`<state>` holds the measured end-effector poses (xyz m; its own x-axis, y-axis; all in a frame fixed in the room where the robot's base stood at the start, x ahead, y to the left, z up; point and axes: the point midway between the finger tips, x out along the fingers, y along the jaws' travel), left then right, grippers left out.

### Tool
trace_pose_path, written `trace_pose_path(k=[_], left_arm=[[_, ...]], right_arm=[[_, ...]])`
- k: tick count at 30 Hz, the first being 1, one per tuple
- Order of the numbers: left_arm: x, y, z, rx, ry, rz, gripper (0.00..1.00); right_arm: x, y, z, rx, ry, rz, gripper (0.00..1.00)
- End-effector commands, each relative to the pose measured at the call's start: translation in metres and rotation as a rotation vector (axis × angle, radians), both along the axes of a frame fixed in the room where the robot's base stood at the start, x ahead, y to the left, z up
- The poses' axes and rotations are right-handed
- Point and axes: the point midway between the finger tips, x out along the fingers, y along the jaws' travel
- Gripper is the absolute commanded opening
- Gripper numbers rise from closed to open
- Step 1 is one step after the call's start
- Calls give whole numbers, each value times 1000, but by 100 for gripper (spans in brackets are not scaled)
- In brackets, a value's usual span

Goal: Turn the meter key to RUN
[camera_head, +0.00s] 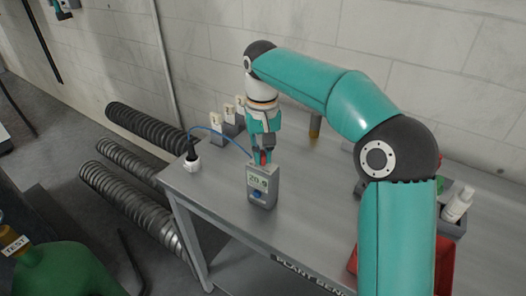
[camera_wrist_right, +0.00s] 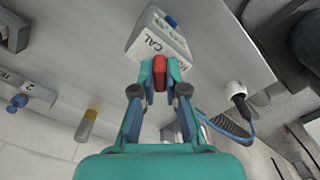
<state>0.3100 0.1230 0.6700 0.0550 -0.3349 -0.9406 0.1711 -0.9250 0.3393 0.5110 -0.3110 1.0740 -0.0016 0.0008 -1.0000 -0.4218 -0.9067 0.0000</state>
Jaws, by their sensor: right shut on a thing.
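The grey meter (camera_head: 264,186) stands upright on the bench, with a display reading about 20 and a blue knob on its front. In the right wrist view the meter (camera_wrist_right: 152,38) shows a CAL marking beside the red key. My right gripper (camera_head: 262,158) is above the meter, pointing down, its fingers shut on the red key (camera_wrist_right: 159,73) at the meter's top. The key's lettering on the RUN side is hidden or too small to read. My left gripper is not in view.
Labelled grey blocks (camera_head: 216,127) stand at the wall. A white bottle (camera_head: 458,204) in a grey tray and a red bin are at right. Corrugated hoses (camera_head: 130,200) lie left.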

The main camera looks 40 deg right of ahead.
Motion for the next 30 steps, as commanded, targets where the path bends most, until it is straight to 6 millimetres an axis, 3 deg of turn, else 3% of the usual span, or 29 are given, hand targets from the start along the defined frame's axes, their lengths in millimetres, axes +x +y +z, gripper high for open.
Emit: trace_pose_path(k=[17, 30], left_arm=[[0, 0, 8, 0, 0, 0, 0], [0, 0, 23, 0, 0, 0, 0]], right_arm=[[1, 0, 2, -1, -2, -128, 0], [1, 1, 2, -1, -1, -511, 0]])
